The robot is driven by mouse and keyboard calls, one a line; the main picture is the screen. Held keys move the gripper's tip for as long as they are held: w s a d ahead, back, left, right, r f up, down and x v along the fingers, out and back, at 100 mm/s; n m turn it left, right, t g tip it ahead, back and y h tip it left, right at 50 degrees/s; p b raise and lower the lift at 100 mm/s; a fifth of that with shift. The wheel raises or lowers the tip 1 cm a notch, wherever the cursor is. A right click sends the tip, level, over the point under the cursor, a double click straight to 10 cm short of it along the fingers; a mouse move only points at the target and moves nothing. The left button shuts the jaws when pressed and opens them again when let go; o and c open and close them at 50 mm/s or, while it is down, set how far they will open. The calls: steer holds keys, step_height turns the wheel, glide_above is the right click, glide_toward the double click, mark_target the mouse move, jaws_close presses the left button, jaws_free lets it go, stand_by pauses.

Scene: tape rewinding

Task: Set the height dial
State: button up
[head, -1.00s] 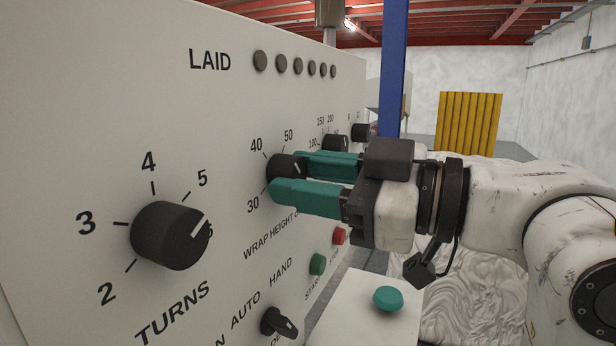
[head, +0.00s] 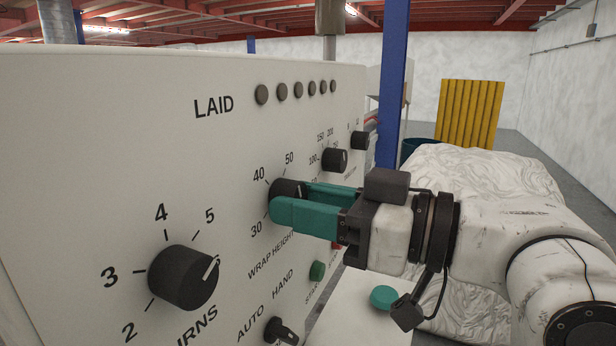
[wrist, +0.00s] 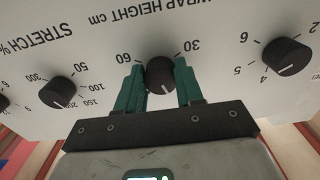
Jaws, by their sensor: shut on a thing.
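The height dial (head: 285,188) is a black round knob on the white panel, with 30, 40 and 50 printed around it and the words WRAP HEIGHT below. My gripper (head: 291,199) has its two teal fingers on either side of this dial and is shut on it. In the wrist view the dial (wrist: 160,74) sits between the fingers, upside down, with 60 to its left and 30 to its right. Its white pointer line faces down there, toward my gripper's palm. The 40 and 50 marks are hidden in that view.
The turns dial (head: 183,277) is at the near left of the panel, and the stretch dial (head: 335,160) is just beyond. A black auto/hand switch (head: 281,331) and a green button (head: 317,271) are below. A teal mushroom button (head: 384,297) stands under my wrist.

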steer(key=m+p, duration=0.4)
steer(key=p, duration=0.1)
steer(key=r+m+p, duration=0.1)
steer(key=m+p, duration=0.1)
steer(key=p, duration=0.1)
steer(key=shift+s+m, duration=0.1)
steer(key=shift+m, duration=0.2)
steer(key=shift+f+m+p, duration=0.15)
steer(key=shift+m+p, duration=1)
steer(key=shift+p, duration=0.3)
steer(key=shift+f+m+p, duration=0.1)
steer(key=shift+m+p, duration=1.05)
steer(key=shift+p, duration=0.25)
steer(key=o, duration=1)
steer(key=shift+f, duration=0.1)
steer(key=shift+o, duration=0.2)
steer(key=b+v, duration=0.2)
steer(key=v, duration=0.8)
steer(key=shift+s+d, duration=0.2)
steer(key=shift+d, duration=0.1)
